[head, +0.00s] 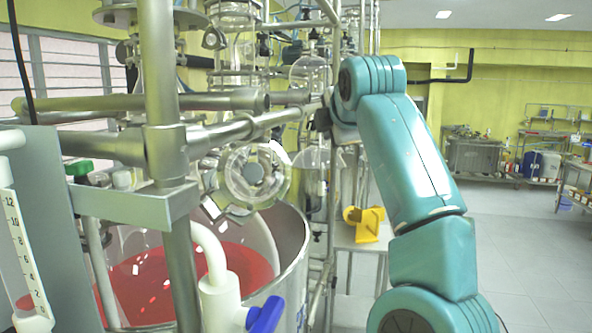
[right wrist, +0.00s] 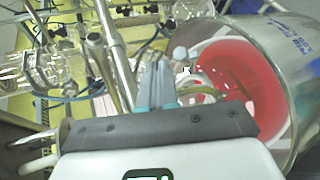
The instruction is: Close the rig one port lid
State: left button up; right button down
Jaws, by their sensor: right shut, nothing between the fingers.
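A round glass port lid (head: 253,172) with a metal disc at its middle shows above the steel vessel of rig one in the head view. I cannot tell how far open it is. My right gripper (head: 322,122) is just right of the lid at the end of the teal arm; its fingers barely show there. In the right wrist view its two fingers (right wrist: 158,82) are together and empty, beside the vessel's red opening. Whether they touch the lid cannot be told. My left gripper is not in view.
The steel vessel (head: 297,238) holds red liquid. A steel post (head: 160,90) and horizontal bars (head: 225,130) stand in front. A white pipe with a blue valve handle (head: 265,315) is near. A yellow object (head: 365,222) sits on a table behind. Open floor lies right.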

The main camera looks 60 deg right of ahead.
notch_tip(320, 180, down, 4)
jog(key=s+d+m+g, duration=0.1)
jog(key=s+m+g, duration=0.15)
jog(key=m, duration=0.35)
jog(key=m+t+h+b, duration=0.2)
jog(key=m+t+b, duration=0.1)
jog(key=m+b, duration=0.3)
send_near(287, 186)
jog(key=shift+m, duration=0.5)
jog(key=p+x, duration=0.3)
jog(key=x, duration=0.2)
jog(key=shift+w+d+r, duration=0.1)
jog(key=shift+w+d, duration=0.2)
jog(key=shift+w, duration=0.05)
jog(key=shift+w+d+f+p, duration=0.2)
jog(key=shift+d+f+p, duration=0.05)
jog(key=shift+d+p, duration=0.15)
jog(key=shift+w, duration=0.1)
jog(key=shift+d, duration=0.1)
